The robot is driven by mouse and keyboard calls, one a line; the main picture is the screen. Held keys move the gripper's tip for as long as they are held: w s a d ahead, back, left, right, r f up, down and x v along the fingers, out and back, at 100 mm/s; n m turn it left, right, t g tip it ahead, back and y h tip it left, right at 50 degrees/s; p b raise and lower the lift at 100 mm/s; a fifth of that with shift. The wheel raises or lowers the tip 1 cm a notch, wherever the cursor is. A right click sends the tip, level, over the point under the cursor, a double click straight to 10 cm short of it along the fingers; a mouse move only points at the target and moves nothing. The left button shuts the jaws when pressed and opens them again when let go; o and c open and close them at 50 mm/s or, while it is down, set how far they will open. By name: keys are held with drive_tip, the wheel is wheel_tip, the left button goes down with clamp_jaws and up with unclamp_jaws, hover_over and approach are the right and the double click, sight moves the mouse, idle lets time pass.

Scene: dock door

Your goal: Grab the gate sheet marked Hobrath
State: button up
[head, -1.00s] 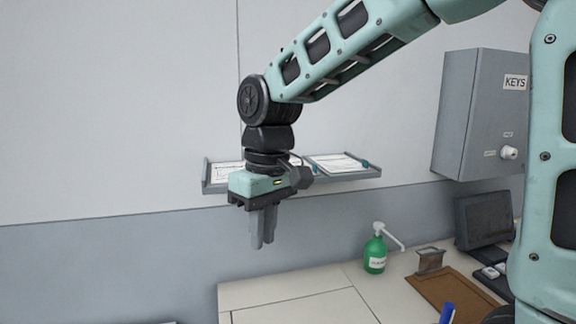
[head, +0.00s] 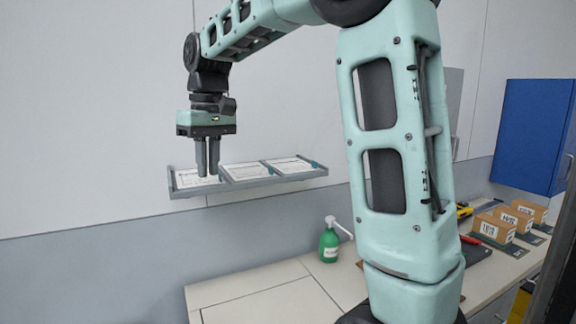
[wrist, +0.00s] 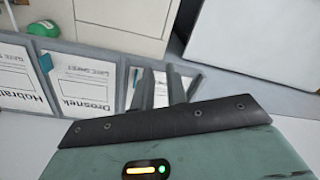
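Three gate sheets lie side by side on a narrow grey wall shelf (head: 290,181). The sheet marked Hobrath (wrist: 17,72) is leftmost in the wrist view, its lettering upside down and cut by the picture edge; it is the rightmost sheet (head: 290,165) in the head view. The Drosnek sheet (wrist: 85,75) is in the middle (head: 245,171). My fingers partly cover the third sheet (wrist: 160,92), and its name is hidden. My gripper (head: 207,174) is at this third sheet, at the shelf's left end. It shows as open and empty, a gap between its fingers (wrist: 162,72).
A green pump bottle (head: 329,243) stands on the counter (head: 262,285) below the shelf. Several small boxes (head: 493,228) and a blue cabinet (head: 535,135) are at the right. My arm hides part of the counter.

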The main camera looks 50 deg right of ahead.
drive_tip(key=s+d+r+m+p, duration=0.1)
drive_tip(key=s+d+r+m, duration=0.15)
drive_tip(key=d+r, duration=0.4)
drive_tip(key=s+d+r+m+p, duration=0.1)
drive_tip(key=s+d+r, duration=0.3)
drive_tip(key=d, duration=0.6)
drive_tip(key=s+d+r+m, duration=0.2)
drive_tip(key=s+d+r, duration=0.25)
drive_tip(key=d, duration=0.35)
drive_tip(key=shift+h, duration=0.4)
drive_tip(key=f, duration=0.4)
drive_tip(key=f+p, duration=0.1)
drive_tip(key=f, duration=0.2)
drive_tip(key=w+f, duration=0.1)
drive_tip(key=f, duration=0.3)
drive_tip(key=shift+d+f+p, duration=0.15)
drive_tip(key=shift+f+p, duration=0.2)
drive_tip(key=shift+p, duration=0.05)
drive_tip(key=shift+s+f+p, duration=0.1)
drive_tip(key=shift+f+p, duration=1.05)
drive_tip(key=shift+f, duration=1.6)
clamp_jaws()
drive_tip(key=shift+r+b, duration=0.1)
drive_tip(key=shift+b, duration=0.2)
